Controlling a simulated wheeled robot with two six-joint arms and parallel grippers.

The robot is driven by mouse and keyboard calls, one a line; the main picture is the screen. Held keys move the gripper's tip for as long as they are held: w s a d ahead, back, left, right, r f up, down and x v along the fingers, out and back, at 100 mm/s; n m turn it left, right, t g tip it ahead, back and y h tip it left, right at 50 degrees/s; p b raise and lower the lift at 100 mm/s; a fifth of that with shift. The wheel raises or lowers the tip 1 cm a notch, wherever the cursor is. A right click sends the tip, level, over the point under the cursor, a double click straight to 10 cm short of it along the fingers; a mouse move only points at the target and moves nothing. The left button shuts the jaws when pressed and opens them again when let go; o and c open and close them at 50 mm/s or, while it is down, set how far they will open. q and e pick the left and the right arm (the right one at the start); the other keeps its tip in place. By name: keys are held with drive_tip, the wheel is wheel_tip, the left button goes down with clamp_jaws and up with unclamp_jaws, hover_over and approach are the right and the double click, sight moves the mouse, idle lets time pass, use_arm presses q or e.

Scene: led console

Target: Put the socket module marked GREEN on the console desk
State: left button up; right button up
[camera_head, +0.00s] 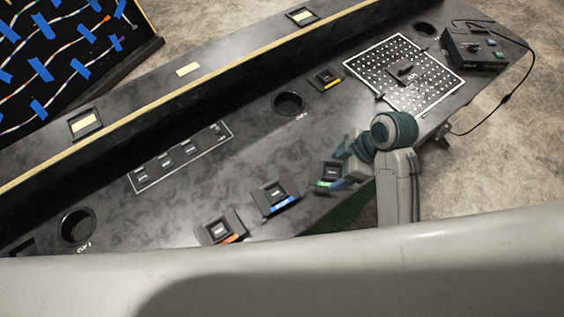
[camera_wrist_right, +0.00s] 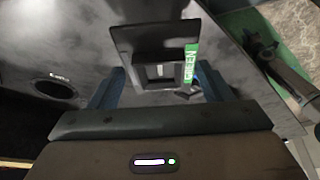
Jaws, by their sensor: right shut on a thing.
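The black socket module with the green label (camera_head: 331,170) is near the front edge of the console desk (camera_head: 190,190), right of the desk's middle. In the right wrist view the module (camera_wrist_right: 160,44) shows a square socket, and its green strip (camera_wrist_right: 191,63) carries lettering. My right gripper (camera_head: 342,173) is shut on this module, with blue fingers on both sides of it in the wrist view. The arm partly hides the module in the head view. I cannot tell whether it touches the desk or is slightly above it. My left gripper is not in view.
A blue-labelled module (camera_head: 275,196) and an orange-labelled one (camera_head: 219,229) are to the left.

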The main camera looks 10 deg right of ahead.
drive_tip(key=shift+w+d+f, duration=0.1)
drive_tip(key=shift+w+d, duration=0.05)
drive_tip(key=shift+w, duration=0.05)
drive_tip(key=w+d, duration=0.3)
drive_tip(key=w, duration=0.1)
drive_tip(key=w+d+p, duration=0.1)
drive_tip(key=w+d, duration=0.2)
drive_tip(key=w, duration=0.1)
drive_tip(key=w+d+f, duration=0.1)
drive_tip(key=w+d, duration=0.1)
drive_tip(key=w, duration=0.2)
drive_tip(key=shift+w+d+f, duration=0.1)
drive_tip(key=shift+w+d, duration=0.25)
drive_tip(key=shift+d, duration=0.05)
wheel_tip(320, 180, down, 3)
drive_tip(key=shift+r+p, duration=0.15)
drive_tip(key=shift+p, duration=0.6)
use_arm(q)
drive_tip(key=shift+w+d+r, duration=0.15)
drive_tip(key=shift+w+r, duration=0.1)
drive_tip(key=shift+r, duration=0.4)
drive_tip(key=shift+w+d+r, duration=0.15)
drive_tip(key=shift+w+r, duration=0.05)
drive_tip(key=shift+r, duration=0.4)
use_arm(e)
drive_tip(key=shift+f, duration=0.45)
drive_tip(key=shift+f, duration=0.15)
drive_tip(key=o, duration=1)
